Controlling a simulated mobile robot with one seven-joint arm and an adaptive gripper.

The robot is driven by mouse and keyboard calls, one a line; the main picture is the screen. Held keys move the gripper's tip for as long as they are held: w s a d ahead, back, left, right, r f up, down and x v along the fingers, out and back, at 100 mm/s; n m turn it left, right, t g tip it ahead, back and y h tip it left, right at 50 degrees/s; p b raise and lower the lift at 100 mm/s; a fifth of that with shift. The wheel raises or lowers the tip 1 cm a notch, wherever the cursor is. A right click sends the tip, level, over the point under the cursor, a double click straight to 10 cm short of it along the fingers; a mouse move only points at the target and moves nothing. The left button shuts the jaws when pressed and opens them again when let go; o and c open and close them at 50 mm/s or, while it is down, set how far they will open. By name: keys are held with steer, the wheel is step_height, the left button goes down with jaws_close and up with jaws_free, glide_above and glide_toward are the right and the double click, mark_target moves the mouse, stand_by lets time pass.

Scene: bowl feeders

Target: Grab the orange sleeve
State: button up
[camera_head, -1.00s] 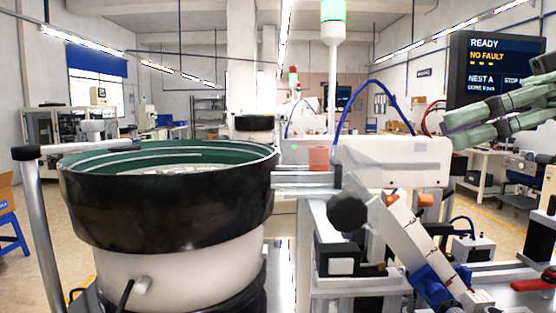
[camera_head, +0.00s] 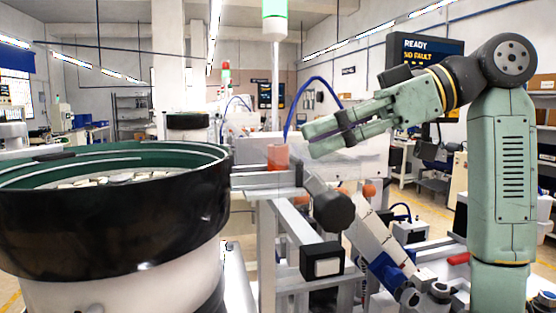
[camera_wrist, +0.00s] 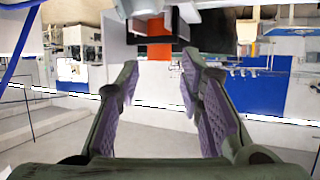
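The orange sleeve (camera_head: 278,157) stands upright on the end of the grey track (camera_head: 262,180), to the right of the bowl. My gripper (camera_head: 311,139) is a short way right of the sleeve and slightly above it, apart from it. In the wrist view my gripper (camera_wrist: 160,74) has its two purple-padded fingers spread with nothing between them. An orange patch (camera_wrist: 158,50) shows beyond the fingertips there, partly framed by dark parts; it looks like the sleeve, but I cannot be sure.
A large black bowl feeder (camera_head: 120,220) with a green inside fills the left. A dark round knob (camera_head: 333,211) and a white angled bar (camera_head: 372,228) stand below my gripper. A signal tower (camera_head: 275,60) rises behind the sleeve. Another orange part (camera_head: 369,191) sits lower right.

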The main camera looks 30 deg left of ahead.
steer(key=x, duration=0.2)
steer(key=p+x, duration=0.1)
steer(key=x, duration=0.1)
steer(key=shift+s+a+r, duration=0.1)
steer(key=shift+a, duration=0.3)
steer(key=c, duration=0.6)
